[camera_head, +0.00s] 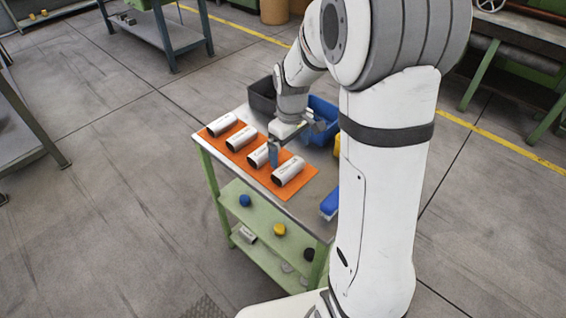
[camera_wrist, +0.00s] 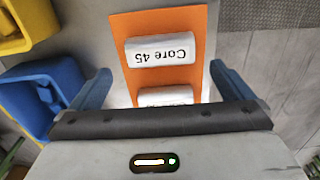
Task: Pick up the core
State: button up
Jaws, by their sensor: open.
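Several white cylindrical cores lie in a row on an orange mat (camera_head: 250,176) on a small cart. The nearest core (camera_head: 288,171) lies at the mat's right end. My gripper (camera_head: 274,152) is open and hangs low over the core beside it (camera_head: 259,156), partly covering it. In the wrist view my two blue fingers (camera_wrist: 163,84) stand apart on either side of a core (camera_wrist: 166,96), whose lower part is hidden by the gripper body. Beyond it lies a core labelled "Core 45" (camera_wrist: 160,50), its text upside down. I cannot tell whether the fingers touch anything.
A blue bin (camera_head: 322,120) and a dark bin (camera_head: 262,100) stand at the back of the cart. A blue item (camera_head: 330,203) lies near its right edge. The green lower shelf (camera_head: 262,225) holds small round pieces. In the wrist view a yellow bin (camera_wrist: 35,22) is at left.

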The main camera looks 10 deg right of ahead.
aim_at(289, 167)
jog(key=shift+w+f, duration=0.25)
jog(key=shift+f, duration=0.55)
notch_tip(289, 167, down, 7)
jog(key=shift+a+r+p, duration=0.1)
jog(key=shift+a+p, duration=0.05)
jog(key=shift+p, duration=0.35)
jog(key=shift+c, duration=0.3)
jog(key=c, duration=0.9)
